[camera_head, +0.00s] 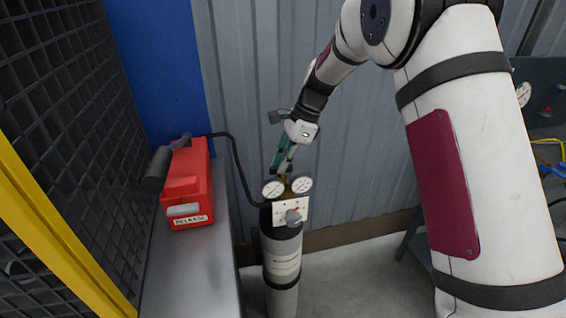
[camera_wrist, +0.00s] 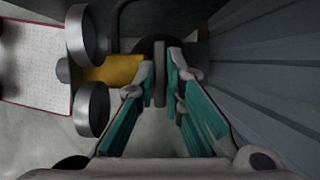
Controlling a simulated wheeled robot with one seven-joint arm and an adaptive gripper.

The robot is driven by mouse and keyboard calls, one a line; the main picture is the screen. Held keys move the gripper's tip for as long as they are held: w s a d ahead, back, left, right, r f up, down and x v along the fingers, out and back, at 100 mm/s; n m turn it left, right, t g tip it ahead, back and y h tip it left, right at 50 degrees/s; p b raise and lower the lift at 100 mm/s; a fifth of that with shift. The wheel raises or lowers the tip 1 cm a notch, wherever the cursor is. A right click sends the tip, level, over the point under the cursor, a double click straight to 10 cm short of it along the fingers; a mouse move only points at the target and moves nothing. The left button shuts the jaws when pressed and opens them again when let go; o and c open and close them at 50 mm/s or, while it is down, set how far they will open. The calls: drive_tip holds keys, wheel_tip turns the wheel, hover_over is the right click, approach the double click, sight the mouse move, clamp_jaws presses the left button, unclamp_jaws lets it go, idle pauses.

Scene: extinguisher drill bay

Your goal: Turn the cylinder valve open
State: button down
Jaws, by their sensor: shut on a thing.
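The cylinder (camera_head: 283,255) stands upright, with a pale body and a dark top. A brass valve body (camera_wrist: 118,72) sits above it between two round gauges (camera_head: 273,188). My gripper (camera_head: 284,168) reaches down to the cylinder's top behind the gauges. In the wrist view its teal fingers (camera_wrist: 160,80) are shut on a thin grey piece, which I take as the valve handle (camera_wrist: 160,85), seen edge-on. How far it is turned I cannot tell. In the head view the gripper and gauges mostly hide the handle.
A yellow-edged mesh panel (camera_head: 60,120) stands far left. A corrugated wall (camera_head: 260,70) is close behind. Floor right of the cylinder is clear.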

drive_tip(key=n, duration=0.2)
drive_tip(key=n+g+b, duration=0.1)
drive_tip(key=n, duration=0.1)
drive_tip(key=shift+w+n+g+h, duration=0.2)
drive_tip(key=shift+n+g+h, duration=0.1)
drive_tip(key=shift+h, duration=0.1)
drive_tip(key=n+h+b, duration=0.1)
drive_tip(key=n, duration=0.2)
drive_tip(key=n+g+b, duration=0.1)
drive_tip(key=n, duration=0.2)
drive_tip(key=shift+w+a+h, duration=0.1)
drive_tip(key=shift+a+h, duration=0.05)
drive_tip(key=shift+h, duration=0.25)
drive_tip(key=n+h, duration=0.1)
drive_tip(key=n, duration=0.2)
drive_tip(key=n+h+b, duration=0.1)
drive_tip(key=n, duration=0.3)
drive_tip(key=shift+a+g+h, duration=0.15)
drive_tip(key=shift+g+h, duration=0.25)
drive_tip(key=c, duration=1.7)
unclamp_jaws()
drive_tip(key=shift+r, duration=0.15)
